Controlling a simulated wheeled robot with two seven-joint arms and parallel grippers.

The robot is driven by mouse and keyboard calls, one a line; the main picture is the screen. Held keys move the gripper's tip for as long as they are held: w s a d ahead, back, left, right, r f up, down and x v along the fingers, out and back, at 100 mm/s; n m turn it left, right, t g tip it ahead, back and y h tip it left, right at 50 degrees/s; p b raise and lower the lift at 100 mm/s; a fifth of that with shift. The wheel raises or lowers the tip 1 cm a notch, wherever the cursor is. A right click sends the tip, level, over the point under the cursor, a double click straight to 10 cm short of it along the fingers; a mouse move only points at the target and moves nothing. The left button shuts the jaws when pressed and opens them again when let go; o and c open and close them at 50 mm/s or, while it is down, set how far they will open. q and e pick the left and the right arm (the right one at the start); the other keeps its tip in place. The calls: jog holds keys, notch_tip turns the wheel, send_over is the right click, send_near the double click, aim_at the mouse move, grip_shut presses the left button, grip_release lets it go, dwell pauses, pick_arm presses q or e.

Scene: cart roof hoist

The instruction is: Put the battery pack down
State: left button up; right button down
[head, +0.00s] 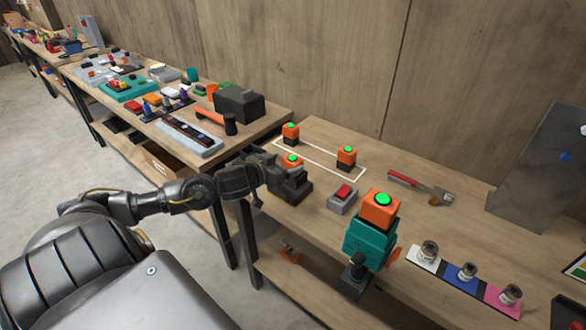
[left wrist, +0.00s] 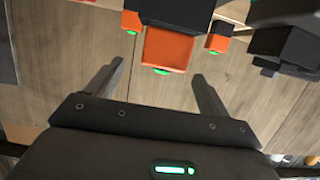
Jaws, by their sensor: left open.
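An orange battery pack with a green top light (head: 292,161) is at the near left of the white outline (head: 325,165) on the bench. In the left wrist view the pack (left wrist: 168,50) is just beyond the open fingertips (left wrist: 158,70), with a gap to both fingers. Two more packs stand at the outline, one at its back left (head: 291,133) and one at its right (head: 346,158). Another pack (head: 380,208) sits on a teal tool (head: 369,243). My right gripper is not in view.
A grey block with a red top (head: 342,197) stands right of my left gripper. A red-handled tool (head: 418,187) lies behind. Several small metal pieces stand on a coloured strip (head: 464,275) at front right. A grey panel (head: 540,165) rises at the right. The left bench is crowded.

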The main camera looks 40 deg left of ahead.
aim_at(289, 159)
pick_arm(q)
jog(key=shift+w+f, duration=0.2)
jog(key=shift+w, duration=0.5)
jog(key=shift+w+a, duration=0.1)
jog(key=shift+w, duration=0.25)
jog(key=p+x, duration=0.1)
jog(key=x, duration=0.2)
jog(key=shift+w+a+p, duration=0.2)
jog(key=shift+w+p, duration=0.1)
jog(key=shift+w+f, duration=0.3)
jog(key=shift+w, duration=0.15)
jog(key=shift+s, duration=0.1)
jog(key=shift+c, duration=1.1)
jog(key=c, duration=1.1)
jog(key=shift+c, duration=0.2)
